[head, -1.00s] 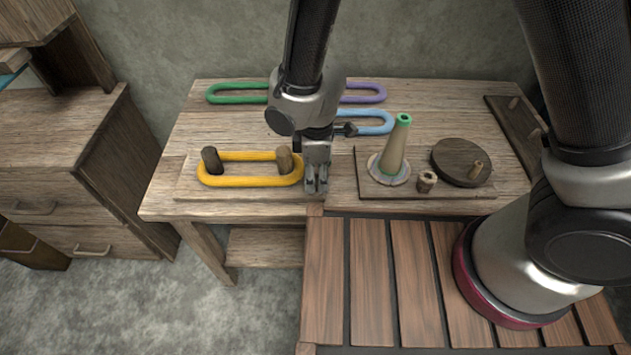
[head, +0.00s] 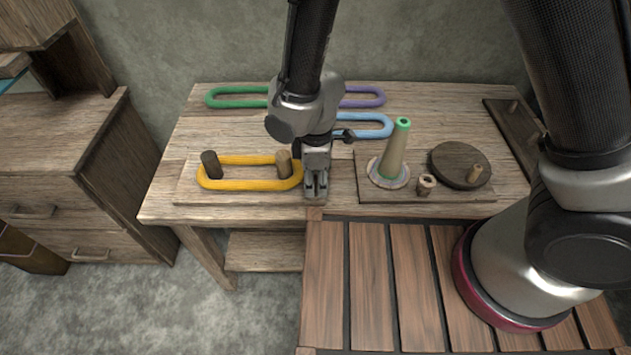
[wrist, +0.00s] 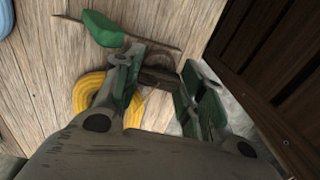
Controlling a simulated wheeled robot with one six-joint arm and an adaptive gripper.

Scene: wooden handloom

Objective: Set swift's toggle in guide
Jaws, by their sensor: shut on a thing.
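The swift is a pale wooden board (head: 185,192) with two upright dark pegs, the left one (head: 211,163) and the right one (head: 283,162). A yellow yarn loop (head: 247,185) runs around both pegs. My gripper (head: 316,186) points down at the board's right end, just right of the loop. In the wrist view my gripper (wrist: 160,88) has its green-padded fingers on either side of a small brown wooden piece, apparently the toggle (wrist: 155,76). The yellow loop (wrist: 90,90) lies close beside one finger. The guide is hidden under the gripper, so I cannot tell how the toggle sits in it.
Right of my gripper, a dark board (head: 450,196) bears a green-tipped cone (head: 396,150), a small spool (head: 426,184) and a round disc with a knob (head: 458,165). Green (head: 235,96), purple (head: 365,96) and blue (head: 370,125) loops lie behind.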

